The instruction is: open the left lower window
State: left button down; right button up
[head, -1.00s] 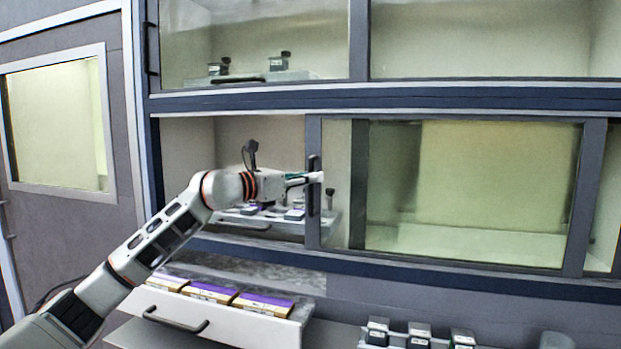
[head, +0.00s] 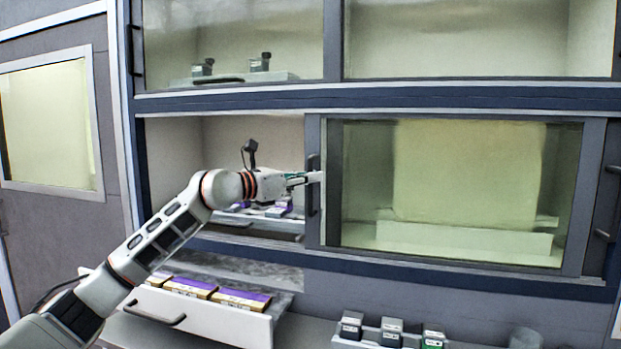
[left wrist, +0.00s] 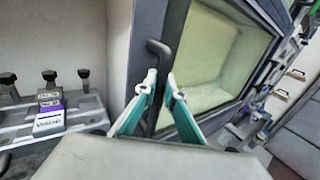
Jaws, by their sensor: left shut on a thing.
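The left lower window (head: 455,190) is a dark-framed sliding glass pane. It stands slid to the right, leaving an opening at the left of the lower row. Its dark vertical handle (head: 313,186) is on the pane's left frame edge and also shows in the left wrist view (left wrist: 157,90). My left gripper (head: 316,177) reaches in from the left and is shut on this handle. In the left wrist view its two fingers (left wrist: 160,85) stand on either side of the bar. My right gripper is not in view.
Behind the opening is a light rack (left wrist: 60,118) with several dark-knobbed pieces and a purple-labelled box (left wrist: 48,108). Below, an open drawer (head: 215,318) with purple-topped boxes juts out. A tray of dark containers (head: 391,332) stands at the lower right.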

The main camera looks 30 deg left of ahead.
pick_arm(q)
jog(key=c, duration=2.1)
grip_release()
jog(key=shift+c, duration=0.2)
jog(key=shift+s, duration=0.1)
jog(key=v, duration=1.1)
jog(key=shift+s+a, duration=0.15)
jog(key=shift+s, duration=0.25)
